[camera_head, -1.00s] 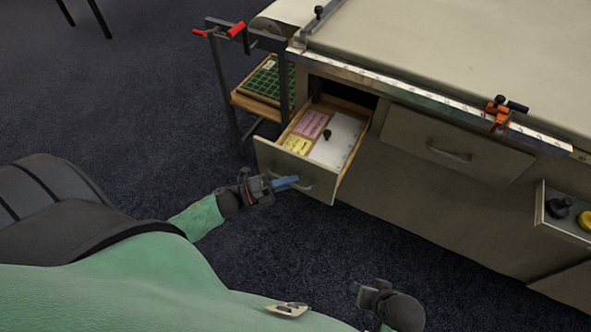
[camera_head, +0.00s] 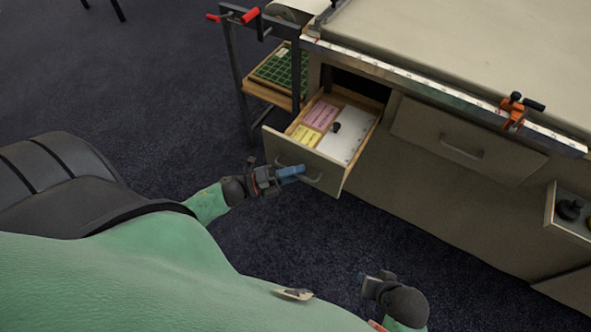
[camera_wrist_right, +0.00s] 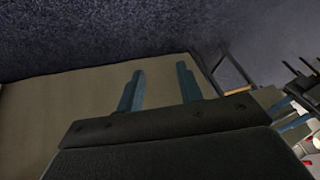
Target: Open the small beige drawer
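The small beige drawer (camera_head: 304,164) is pulled out at the left end of the bench, with its inside in view. Its curved metal handle (camera_head: 319,179) is partly hidden by my left gripper (camera_head: 299,171), whose blue fingers are at the handle. In the right wrist view two blue fingers of my left gripper (camera_wrist_right: 290,113) show at the right edge with a gap between them. Contact with the handle cannot be told. My right gripper (camera_head: 367,286) is low in the head view, away from the drawer. In its wrist view the right gripper (camera_wrist_right: 160,85) has its fingers apart, empty.
Another drawer (camera_head: 465,140) is shut; one with black knobs (camera_head: 570,209) is out at right. Dark carpet is clear in front.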

